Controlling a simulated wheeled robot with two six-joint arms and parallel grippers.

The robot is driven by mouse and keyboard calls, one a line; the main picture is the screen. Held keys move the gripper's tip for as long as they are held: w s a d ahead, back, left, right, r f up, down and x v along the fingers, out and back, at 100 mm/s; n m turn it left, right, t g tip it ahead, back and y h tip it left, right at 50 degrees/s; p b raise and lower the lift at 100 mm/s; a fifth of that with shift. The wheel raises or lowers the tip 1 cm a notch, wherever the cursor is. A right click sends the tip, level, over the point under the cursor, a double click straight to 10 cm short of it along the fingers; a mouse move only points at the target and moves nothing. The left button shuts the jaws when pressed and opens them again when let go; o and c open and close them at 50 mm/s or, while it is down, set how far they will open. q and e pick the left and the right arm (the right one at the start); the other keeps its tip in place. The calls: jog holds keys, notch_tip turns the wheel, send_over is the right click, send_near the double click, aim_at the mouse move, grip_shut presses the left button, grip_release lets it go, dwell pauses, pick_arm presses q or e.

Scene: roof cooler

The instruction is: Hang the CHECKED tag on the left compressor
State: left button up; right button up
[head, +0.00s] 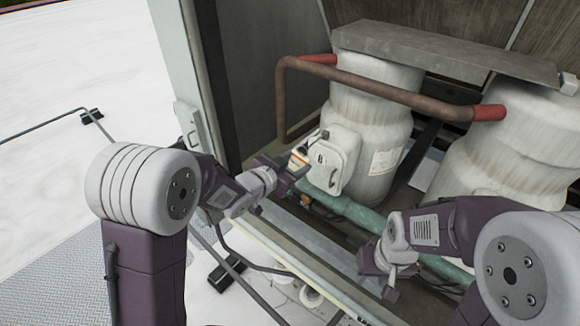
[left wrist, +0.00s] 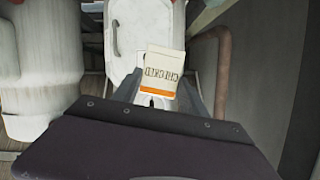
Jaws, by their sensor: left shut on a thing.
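The left compressor (head: 365,125) is a white, stained cylinder inside the open cabinet. A pale terminal box (head: 327,160) is on its front, and it also shows in the left wrist view (left wrist: 133,30). My left gripper (head: 292,172) is shut on the CHECKED tag (head: 299,157), just left of the box. In the left wrist view the tag (left wrist: 161,70) is cream with dark lettering and an orange band, held between the fingertips and overlapping the box's edge. Whether it touches the box I cannot tell. My right gripper (head: 391,285) is low at the cabinet's front; its fingers are too small to judge.
A brown pipe (head: 283,100) with red ends bends around the left compressor. A second compressor (head: 510,150) stands to the right. A grey metal plate (head: 440,50) spans above both. A green pipe (head: 340,215) runs low along the front. White roof lies open at left.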

pick_arm(q)
jog(key=shift+w+d, duration=0.8)
jog(key=shift+w, duration=0.25)
jog(key=shift+w+d+f+b, duration=0.35)
jog(key=shift+w+f+b, duration=0.1)
jog(key=shift+w+f, duration=0.15)
jog(key=shift+s, duration=0.1)
jog(key=o, duration=1.5)
jog(key=shift+c, duration=0.2)
